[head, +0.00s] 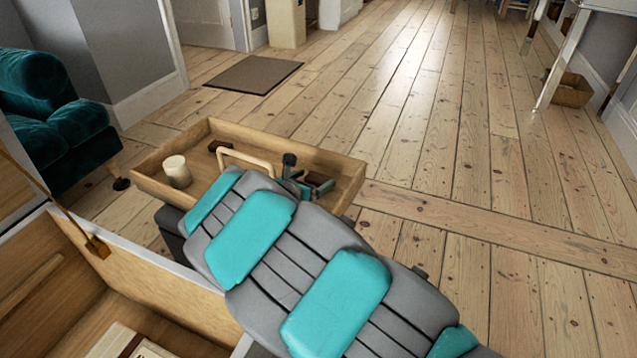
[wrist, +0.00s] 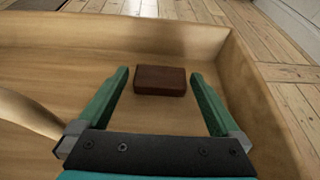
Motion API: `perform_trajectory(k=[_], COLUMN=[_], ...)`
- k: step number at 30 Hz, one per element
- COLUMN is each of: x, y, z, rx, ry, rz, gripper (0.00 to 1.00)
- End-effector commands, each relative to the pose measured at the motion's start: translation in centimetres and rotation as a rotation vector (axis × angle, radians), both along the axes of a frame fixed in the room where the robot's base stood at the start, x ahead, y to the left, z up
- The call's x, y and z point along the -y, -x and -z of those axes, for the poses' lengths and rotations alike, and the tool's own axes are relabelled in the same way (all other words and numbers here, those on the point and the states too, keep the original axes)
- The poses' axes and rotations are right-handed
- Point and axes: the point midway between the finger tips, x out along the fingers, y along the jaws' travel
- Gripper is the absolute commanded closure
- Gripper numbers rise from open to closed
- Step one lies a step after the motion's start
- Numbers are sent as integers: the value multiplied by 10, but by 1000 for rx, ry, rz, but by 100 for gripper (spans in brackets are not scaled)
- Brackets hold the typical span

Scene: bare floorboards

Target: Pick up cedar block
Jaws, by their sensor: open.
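A reddish-brown block, which looks like the cedar block (wrist: 161,80), lies flat on the floor of a shallow wooden tray (wrist: 130,30). In the wrist view my gripper (wrist: 158,88) is open, with one green finger to each side of the block and gaps left and right. The block sits toward the fingertips and does not touch them. In the head view my gripper (head: 308,184) is low inside the right end of the tray (head: 290,143), and the block (head: 318,178) shows partly between the fingers.
The tray also holds a cream cylinder (head: 177,171), another dark reddish block (head: 220,146) and a pale wooden loop (head: 245,160) beside my gripper. The tray's walls stand close around. An open wooden chest (head: 150,275) is at the lower left, a teal armchair (head: 50,110) at left.

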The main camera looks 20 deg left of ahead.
Motion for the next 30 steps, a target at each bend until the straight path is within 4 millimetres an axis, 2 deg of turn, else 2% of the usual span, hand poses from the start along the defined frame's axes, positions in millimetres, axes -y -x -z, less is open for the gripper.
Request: perform_trajectory(k=[1, 6, 14, 30], x=[2, 4, 5, 5], y=[-7, -22, -23, -23], z=[6, 10, 10, 10], rx=[-1, 0, 1, 0], ry=[0, -1, 1, 1], rz=[2, 1, 1, 2], gripper=[0, 0, 0, 61])
